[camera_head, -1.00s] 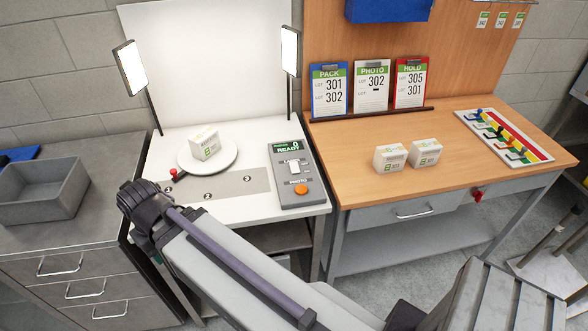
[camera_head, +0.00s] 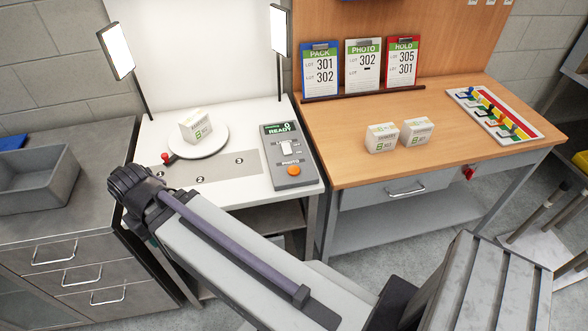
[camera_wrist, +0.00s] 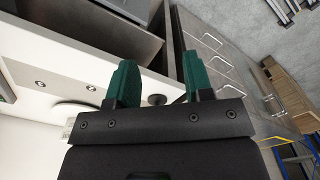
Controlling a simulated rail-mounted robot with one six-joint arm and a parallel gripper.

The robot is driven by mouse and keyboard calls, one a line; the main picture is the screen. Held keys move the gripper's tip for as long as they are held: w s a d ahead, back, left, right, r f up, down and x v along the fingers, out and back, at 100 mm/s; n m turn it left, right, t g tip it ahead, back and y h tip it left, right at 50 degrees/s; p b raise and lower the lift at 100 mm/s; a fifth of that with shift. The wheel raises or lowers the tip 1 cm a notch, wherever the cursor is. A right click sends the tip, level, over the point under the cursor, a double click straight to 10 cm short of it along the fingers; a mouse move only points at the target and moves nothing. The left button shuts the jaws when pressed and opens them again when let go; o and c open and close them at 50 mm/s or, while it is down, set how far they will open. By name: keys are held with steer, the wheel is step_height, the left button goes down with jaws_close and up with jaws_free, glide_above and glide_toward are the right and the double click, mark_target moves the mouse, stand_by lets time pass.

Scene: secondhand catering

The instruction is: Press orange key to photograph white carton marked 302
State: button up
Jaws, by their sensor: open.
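The white carton (camera_head: 196,126) with green print sits on a round white turntable (camera_head: 217,144) on the white photo table. Its number is too small to read surely. Right of it is a grey control box (camera_head: 281,150) with a green READY display, a white rocker and a round orange key (camera_head: 293,170) marked PHOTO. My gripper (camera_wrist: 160,82) is open and empty, with its green fingers spread. In the wrist view it is over the front edge of the white table, near the drawer units. In the head view my arm mostly hides it, left of and apart from the orange key.
Two lamp panels (camera_head: 117,50) (camera_head: 278,31) stand behind the turntable. A red-knobbed lever (camera_head: 166,157) is at its front left. Two more cartons (camera_head: 382,138) (camera_head: 416,131) stand on the wooden bench, below three lot cards (camera_head: 363,68). A grey bin (camera_head: 35,177) is at left.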

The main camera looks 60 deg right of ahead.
jaws_close()
stand_by(1.4)
